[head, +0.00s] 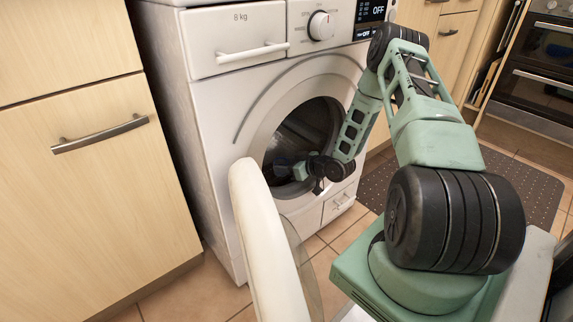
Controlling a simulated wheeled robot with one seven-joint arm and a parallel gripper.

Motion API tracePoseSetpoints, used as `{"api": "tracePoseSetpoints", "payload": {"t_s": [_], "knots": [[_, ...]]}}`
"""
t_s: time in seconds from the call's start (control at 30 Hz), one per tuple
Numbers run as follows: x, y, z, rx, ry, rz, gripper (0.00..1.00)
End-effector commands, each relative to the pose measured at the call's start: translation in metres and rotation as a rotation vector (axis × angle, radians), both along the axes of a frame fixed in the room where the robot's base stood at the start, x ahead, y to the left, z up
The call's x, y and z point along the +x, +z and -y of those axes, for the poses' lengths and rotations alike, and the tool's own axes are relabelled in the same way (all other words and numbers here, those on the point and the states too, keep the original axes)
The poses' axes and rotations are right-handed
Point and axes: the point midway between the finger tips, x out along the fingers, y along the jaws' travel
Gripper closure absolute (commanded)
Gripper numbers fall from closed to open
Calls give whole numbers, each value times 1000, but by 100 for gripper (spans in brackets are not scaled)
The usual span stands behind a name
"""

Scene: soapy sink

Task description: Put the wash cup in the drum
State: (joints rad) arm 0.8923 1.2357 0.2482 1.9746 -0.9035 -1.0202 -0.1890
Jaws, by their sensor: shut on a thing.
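The white washing machine stands with its round door (262,235) swung open toward me. Its drum (312,118) shows as a dark hollow behind the round opening. My gripper (284,170) is at the lower left part of the opening, with my arm reaching in from the right. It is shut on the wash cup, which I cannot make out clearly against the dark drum. The fingertips are small and dim here, so how deep they are inside is hard to tell.
The open door stands close in front of the opening, left of my arm. Wooden cabinets (75,180) flank the machine on the left. A dark dotted mat (520,185) lies on the tiled floor at right, before an oven (545,60).

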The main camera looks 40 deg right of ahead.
Motion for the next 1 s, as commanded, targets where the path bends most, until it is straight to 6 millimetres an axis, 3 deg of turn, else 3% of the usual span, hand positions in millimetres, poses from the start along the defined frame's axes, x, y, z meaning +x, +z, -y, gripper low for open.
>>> {"api": "tracePoseSetpoints", "payload": {"t_s": [0.4, 0.43, 0.5, 0.83, 1.0], "knots": [[0, -13, 0, 0, 0, 0, 78], [0, -12, 0, 0, 0, 0, 51], [0, -12, 0, 0, 0, 0, 32], [-2, -11, 1, 0, 0, 0, 31], [-19, -1, 5, 0, -2, -2, 31]]}}
